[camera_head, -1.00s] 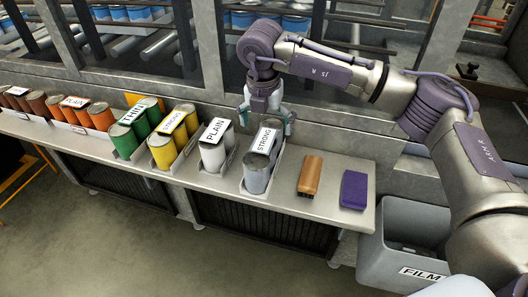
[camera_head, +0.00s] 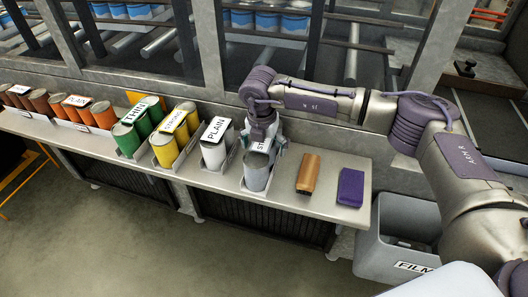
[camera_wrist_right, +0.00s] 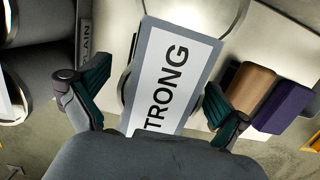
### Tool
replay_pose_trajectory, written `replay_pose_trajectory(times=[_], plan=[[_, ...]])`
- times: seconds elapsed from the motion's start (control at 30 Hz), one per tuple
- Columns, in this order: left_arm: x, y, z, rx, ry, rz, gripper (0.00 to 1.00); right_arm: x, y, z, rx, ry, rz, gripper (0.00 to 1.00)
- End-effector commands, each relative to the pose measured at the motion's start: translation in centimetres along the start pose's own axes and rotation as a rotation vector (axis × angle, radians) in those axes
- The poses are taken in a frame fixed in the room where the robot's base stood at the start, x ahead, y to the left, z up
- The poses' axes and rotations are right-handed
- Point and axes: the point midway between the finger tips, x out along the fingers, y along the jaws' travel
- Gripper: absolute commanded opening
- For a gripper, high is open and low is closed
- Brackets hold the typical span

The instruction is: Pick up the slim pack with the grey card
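The slim pack with the grey card (camera_head: 256,178) is a pair of grey cans in a light tray on the shelf, right of the white PLAIN pack. Its card reads STRONG; in the right wrist view the grey-bordered card (camera_wrist_right: 172,75) fills the middle. My right gripper (camera_head: 263,138) is over the rear of this pack and hides part of the card and the rear can. In the wrist view its two green-padded fingers (camera_wrist_right: 160,97) stand apart, one on each side of the card. I see no clear grip on the pack. My left gripper is not in view.
A white pack marked PLAIN (camera_head: 214,155) stands close on the left, with yellow (camera_head: 166,148) and green packs beyond. A brown block (camera_head: 308,173) and a purple block (camera_head: 350,188) lie to the right. A grey FILM bin (camera_head: 395,245) is below the shelf's right end.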

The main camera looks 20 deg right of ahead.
Motion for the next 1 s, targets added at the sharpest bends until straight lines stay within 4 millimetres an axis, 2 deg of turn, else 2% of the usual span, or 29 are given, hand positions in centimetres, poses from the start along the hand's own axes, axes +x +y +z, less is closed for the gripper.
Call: replay_pose_trajectory(times=[0.03,0.07,0.57,0.87,1.0], plan=[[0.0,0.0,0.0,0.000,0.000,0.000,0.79,0.0,0.0,0.0,0.000,0.000,0.000,0.92],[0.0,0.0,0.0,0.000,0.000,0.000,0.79,0.0,0.0,0.0,0.000,0.000,0.000,0.87],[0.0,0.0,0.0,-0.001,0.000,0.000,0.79,-0.1,0.0,0.0,0.000,0.000,0.001,0.03],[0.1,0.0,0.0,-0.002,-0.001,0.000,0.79,-0.7,0.1,0.2,0.000,-0.003,0.005,0.03],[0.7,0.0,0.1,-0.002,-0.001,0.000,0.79,-2.2,0.2,0.4,0.000,-0.005,0.008,0.03]])
